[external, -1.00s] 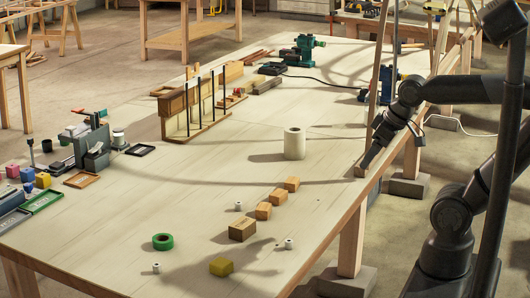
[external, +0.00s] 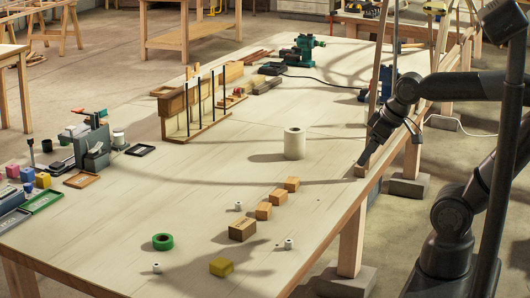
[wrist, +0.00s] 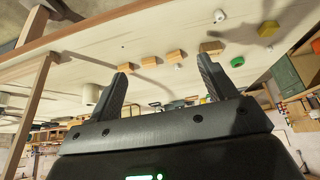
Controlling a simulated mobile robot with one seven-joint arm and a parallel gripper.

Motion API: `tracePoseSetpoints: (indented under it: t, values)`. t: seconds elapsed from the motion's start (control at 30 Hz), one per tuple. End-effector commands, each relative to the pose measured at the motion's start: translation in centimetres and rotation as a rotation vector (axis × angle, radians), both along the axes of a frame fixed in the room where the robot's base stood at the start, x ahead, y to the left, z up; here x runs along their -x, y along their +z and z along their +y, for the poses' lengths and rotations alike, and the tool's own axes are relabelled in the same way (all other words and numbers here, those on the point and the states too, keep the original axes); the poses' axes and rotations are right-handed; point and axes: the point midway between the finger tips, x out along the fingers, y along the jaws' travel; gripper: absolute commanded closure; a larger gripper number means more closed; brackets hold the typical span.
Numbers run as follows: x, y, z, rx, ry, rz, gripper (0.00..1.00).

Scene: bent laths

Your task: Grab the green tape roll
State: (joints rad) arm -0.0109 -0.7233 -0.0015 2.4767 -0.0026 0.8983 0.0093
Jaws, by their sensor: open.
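The green tape roll (external: 163,242) lies flat near the front left of the long table (external: 120,215). It also shows in the wrist view as a small green ring (wrist: 237,62), just right of the right finger. My gripper (external: 364,160) is at the table's right edge, far from the roll, pointing down and to the left. In the wrist view its two fingers (wrist: 165,88) stand wide apart with nothing between them.
Between gripper and roll stand several wooden blocks (external: 264,211), a brown box (external: 243,230) and small white spools (external: 289,244). A yellow block (external: 221,267) lies right of the roll. A white cylinder (external: 294,143) stands mid-table. Green trays (external: 42,202) lie at the left edge.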

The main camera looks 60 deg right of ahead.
Motion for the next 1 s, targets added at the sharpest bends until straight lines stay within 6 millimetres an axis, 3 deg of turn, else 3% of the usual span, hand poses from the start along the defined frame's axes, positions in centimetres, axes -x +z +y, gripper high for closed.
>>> tracePoseSetpoints:
  t: [0.17, 0.3, 0.53, 0.77, 1.0]
  values:
    - [-4.3, 1.8, 1.1, -0.01, 0.012, 0.017, 0.23]
    - [-8.8, 3.0, 2.5, -0.018, 0.021, 0.03, 0.23]
    - [-16.4, 3.8, 5.8, -0.026, 0.032, 0.05, 0.23]
    - [-23.8, 2.7, 10.3, -0.025, 0.046, 0.068, 0.23]
    - [-30.9, -0.2, 16.1, -0.018, 0.059, 0.084, 0.23]
